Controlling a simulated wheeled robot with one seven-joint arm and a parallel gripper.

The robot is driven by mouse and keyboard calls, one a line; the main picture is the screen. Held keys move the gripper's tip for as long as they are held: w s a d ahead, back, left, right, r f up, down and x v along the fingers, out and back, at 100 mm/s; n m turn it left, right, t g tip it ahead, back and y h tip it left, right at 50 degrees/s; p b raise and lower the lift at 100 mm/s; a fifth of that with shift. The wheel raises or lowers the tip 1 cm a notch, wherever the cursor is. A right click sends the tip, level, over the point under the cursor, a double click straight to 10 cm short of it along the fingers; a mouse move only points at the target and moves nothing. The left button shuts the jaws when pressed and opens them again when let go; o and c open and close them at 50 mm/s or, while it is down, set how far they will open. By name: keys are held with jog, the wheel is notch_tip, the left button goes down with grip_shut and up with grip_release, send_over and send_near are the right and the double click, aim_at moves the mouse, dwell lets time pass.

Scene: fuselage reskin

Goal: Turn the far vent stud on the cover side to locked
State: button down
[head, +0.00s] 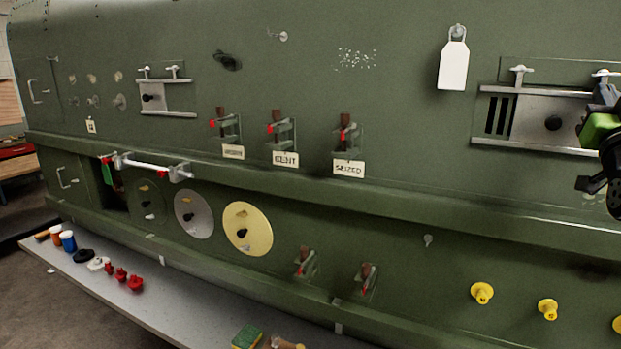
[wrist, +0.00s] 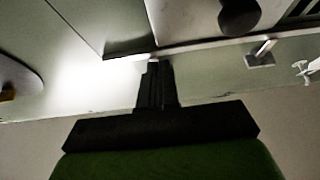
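The right vent (head: 497,115) has dark slats at its left and a grey sliding cover (head: 532,125) with a black knob. One stud (head: 520,72) stands above the slats and another stud (head: 606,74) above the cover end, at the picture's edge. My gripper (head: 600,92) is at the right edge, just below that second stud. In the wrist view my dark fingers (wrist: 155,70) reach the vent's rail, and their tips hide whatever is there. The slat-end stud (wrist: 261,50) shows apart from them. Whether the fingers are closed on a stud cannot be told.
A smaller vent (head: 166,97) with two studs is at the left. A white tag (head: 453,66) hangs left of the right vent. Latches, round covers (head: 247,238) and yellow plugs (head: 482,293) protrude from the green fuselage. A shelf (head: 140,312) with loose parts runs below.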

jog(key=shift+f, duration=0.1)
jog(key=s+a+b, duration=0.2)
jog(key=s+b, duration=0.3)
jog(key=shift+a+f, duration=0.4)
jog(key=w+d+p, duration=0.3)
jog(key=w+p, duration=0.2)
jog(key=p, duration=0.3)
jog(key=shift+d, duration=0.15)
dwell(0.3)
